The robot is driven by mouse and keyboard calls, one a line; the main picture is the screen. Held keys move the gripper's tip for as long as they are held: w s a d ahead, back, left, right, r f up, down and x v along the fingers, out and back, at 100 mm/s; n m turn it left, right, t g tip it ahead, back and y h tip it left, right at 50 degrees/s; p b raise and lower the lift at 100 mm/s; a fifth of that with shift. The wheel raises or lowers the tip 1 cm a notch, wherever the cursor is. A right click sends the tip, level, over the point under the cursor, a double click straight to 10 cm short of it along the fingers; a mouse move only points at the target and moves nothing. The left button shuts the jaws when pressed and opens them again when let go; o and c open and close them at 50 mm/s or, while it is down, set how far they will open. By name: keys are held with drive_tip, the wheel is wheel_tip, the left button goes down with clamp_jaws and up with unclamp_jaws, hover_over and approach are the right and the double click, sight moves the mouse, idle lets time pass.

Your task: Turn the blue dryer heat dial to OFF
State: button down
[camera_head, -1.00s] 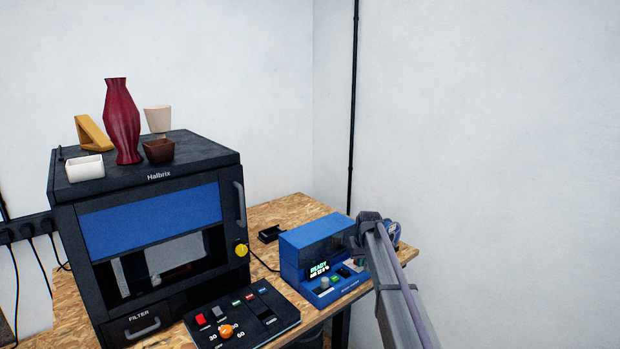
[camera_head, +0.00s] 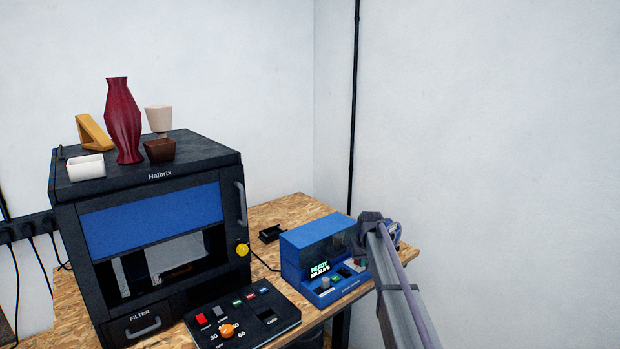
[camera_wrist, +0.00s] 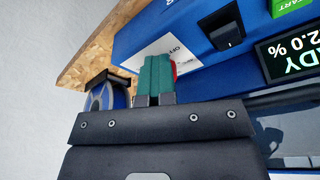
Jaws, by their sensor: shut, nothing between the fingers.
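The blue dryer (camera_head: 309,243) stands on the wooden bench, with a lit READY display and a row of controls on its sloped front. In the wrist view a white label plate (camera_wrist: 142,57) with partly visible OFF lettering is at the panel's end. A small red part (camera_wrist: 174,69), perhaps of the heat dial, peeks out beside my fingers. The rest of the dial and its pointer are hidden. My gripper (camera_wrist: 158,60) is shut, its green fingertips together in front of the label plate. Whether they touch the dial I cannot tell. In the head view my arm covers the dryer's right end.
A black switch (camera_wrist: 226,36) and green START button (camera_wrist: 290,8) sit beside the label. A blue spool-like item (camera_head: 394,232) stands at the dryer's right. A black control panel (camera_head: 285,322) and the large Halbrix printer (camera_head: 150,176) are to the left. The wall lies behind.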

drive_tip(key=shift+w+d+f, duration=0.15)
drive_tip(key=shift+d+f, duration=0.2)
drive_tip(key=shift+d, duration=0.05)
drive_tip(key=r+p, duration=0.6)
drive_tip(key=shift+a+r+p, duration=0.2)
drive_tip(key=shift+r+p, duration=0.1)
drive_tip(key=shift+f, duration=0.2)
drive_tip(key=s+f+g+b, duration=0.1)
drive_tip(key=s+f+b, duration=0.2)
drive_tip(key=s, duration=1.2)
drive_tip(key=s+f+m+g+b, duration=0.1)
drive_tip(key=s+f+b, duration=0.3)
drive_tip(key=s, duration=1)
drive_tip(key=s+f+m+g+b, duration=0.1)
drive_tip(key=s+f+b, duration=0.2)
drive_tip(key=s, duration=1.2)
drive_tip(key=shift+s+a+f+b, duration=0.3)
drive_tip(key=shift+a+f+b, duration=0.05)
drive_tip(key=shift+f, duration=0.05)
